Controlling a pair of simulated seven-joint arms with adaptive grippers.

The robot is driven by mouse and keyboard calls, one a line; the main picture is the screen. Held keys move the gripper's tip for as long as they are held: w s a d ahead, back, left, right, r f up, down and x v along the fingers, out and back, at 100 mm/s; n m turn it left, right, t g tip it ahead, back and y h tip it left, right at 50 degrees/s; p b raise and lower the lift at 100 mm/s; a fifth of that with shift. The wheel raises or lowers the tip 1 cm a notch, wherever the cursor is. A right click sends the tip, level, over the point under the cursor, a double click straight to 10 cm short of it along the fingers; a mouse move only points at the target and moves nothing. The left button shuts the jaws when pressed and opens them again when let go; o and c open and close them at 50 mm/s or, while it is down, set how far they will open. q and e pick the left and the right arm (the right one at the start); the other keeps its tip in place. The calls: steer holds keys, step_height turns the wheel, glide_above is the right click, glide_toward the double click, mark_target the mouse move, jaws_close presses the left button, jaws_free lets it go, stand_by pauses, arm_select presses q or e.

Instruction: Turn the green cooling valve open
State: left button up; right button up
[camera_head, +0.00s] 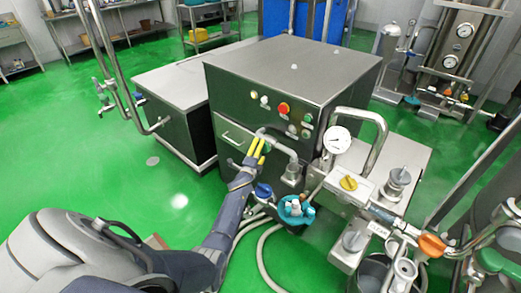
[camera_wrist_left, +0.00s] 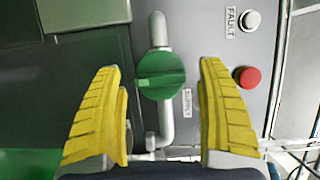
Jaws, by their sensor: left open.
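The green cooling valve (camera_wrist_left: 162,76) is a round green knob with a raised bar across it, on a grey pipe at the panel labelled SUPPLY, in the left wrist view. My left gripper (camera_wrist_left: 163,110) is open, with one yellow finger on each side of the valve and a visible gap to it on both sides. In the head view my left gripper (camera_head: 258,147) is at the front of the steel cabinet (camera_head: 290,68), and its fingers largely hide the valve. I cannot tell how far the fingertips are from the panel. My right gripper is not in view.
A red button (camera_wrist_left: 246,77) and a FAULT lamp (camera_wrist_left: 251,20) are right of the valve in the left wrist view. Hoses lie on the floor below.

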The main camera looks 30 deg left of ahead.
arm_select(q)
steer(key=shift+w+a, duration=0.1)
steer(key=shift+w, duration=0.45)
steer(key=c, duration=1.2)
